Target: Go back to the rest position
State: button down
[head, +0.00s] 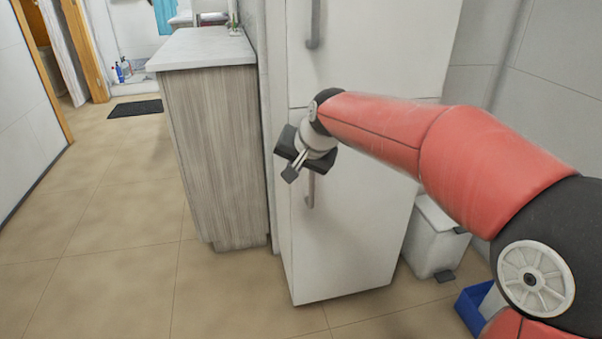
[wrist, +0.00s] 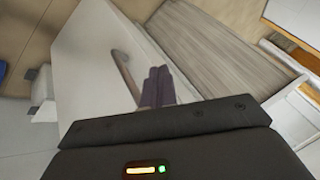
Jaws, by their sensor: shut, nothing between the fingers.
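My gripper (head: 291,174) is shut and empty at the end of my raised red arm, in front of the white fridge (head: 345,235) in the head view. In the wrist view its dark fingertips (wrist: 158,84) are together, with the fridge (wrist: 95,65) behind them. The fridge's lower door handle (head: 310,190) shows just below the gripper. In the wrist view the handle (wrist: 122,68) lies beside the fingers; I cannot tell how far apart they are. The fridge doors look shut.
A wood-grain cabinet (head: 215,150) with a pale top stands left of the fridge. A white bin (head: 433,240) and a blue box (head: 468,306) are on the right. The tiled floor (head: 100,230) on the left is clear up to a dark mat (head: 135,108).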

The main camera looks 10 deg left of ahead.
notch_tip(320, 180, up, 4)
jog(key=s, duration=0.3)
jog(key=s+d+t+h, duration=0.1)
jog(key=s+d+h, duration=0.3)
jog(key=d, duration=0.8)
jog(key=s+d+f, duration=0.4)
jog(key=s+d, duration=0.5)
jog(key=d, duration=0.1)
jog(key=s+d+f+h, duration=0.1)
jog(key=s+d+f, duration=0.4)
jog(key=s+d, duration=0.5)
jog(key=shift+f+m, duration=0.2)
jog(key=shift+m, duration=0.1)
